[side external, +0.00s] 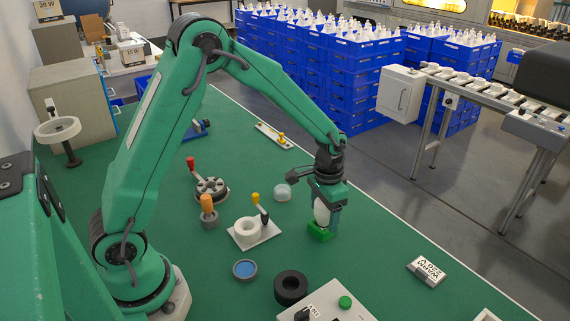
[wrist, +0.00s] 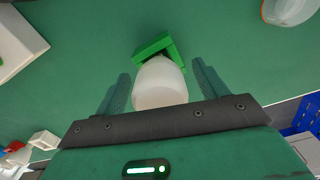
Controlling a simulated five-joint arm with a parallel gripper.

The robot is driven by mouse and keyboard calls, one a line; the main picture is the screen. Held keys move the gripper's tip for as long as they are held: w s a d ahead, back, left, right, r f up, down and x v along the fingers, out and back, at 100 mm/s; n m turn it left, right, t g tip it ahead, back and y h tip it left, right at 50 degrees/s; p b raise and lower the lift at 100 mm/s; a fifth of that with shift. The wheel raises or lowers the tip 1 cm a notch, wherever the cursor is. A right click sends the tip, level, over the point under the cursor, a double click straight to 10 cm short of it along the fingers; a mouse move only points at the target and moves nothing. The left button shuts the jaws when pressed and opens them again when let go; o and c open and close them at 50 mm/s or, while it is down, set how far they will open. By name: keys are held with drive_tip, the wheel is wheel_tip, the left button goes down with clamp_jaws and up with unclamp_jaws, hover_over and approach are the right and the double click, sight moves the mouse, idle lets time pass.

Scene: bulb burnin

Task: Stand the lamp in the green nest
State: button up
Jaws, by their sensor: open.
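The lamp (side external: 321,212) is a white, rounded bulb that stands roughly upright at the green nest (side external: 320,233) on the green bench. My gripper (side external: 327,208) points down around it. In the wrist view the lamp (wrist: 160,84) lies between the two fingers of my gripper (wrist: 160,70), with a gap on each side. The jaws are open. The green nest (wrist: 152,48) shows just beyond the lamp as an angled green block. The lamp hides part of the nest, so I cannot tell how fully its base is seated.
A clear dome (side external: 282,192) and a white ring fixture (side external: 249,230) stand left of the nest. A blue dish (side external: 245,269), a black ring (side external: 290,287) and a panel with a green button (side external: 345,302) lie nearer. The bench right of the nest is clear up to a labelled block (side external: 427,268).

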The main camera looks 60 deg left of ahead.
drive_tip(key=shift+r, duration=3.8)
drive_tip(key=shift+s+r, duration=0.2)
drive_tip(key=shift+r, duration=0.25)
drive_tip(key=s+a+r+t, duration=0.1)
drive_tip(key=s+r+t, duration=0.1)
drive_tip(key=s+r, duration=0.2)
drive_tip(key=s+a+r+n+t, duration=0.1)
drive_tip(key=s+r, duration=0.3)
drive_tip(key=s, duration=0.6)
drive_tip(key=s+a+r+n+t, duration=0.1)
drive_tip(key=s+r+t, duration=0.1)
drive_tip(key=s+r, duration=0.2)
drive_tip(key=shift+s+a+t, duration=0.25)
drive_tip(key=shift+s+t, duration=0.05)
drive_tip(key=shift+s, duration=1.2)
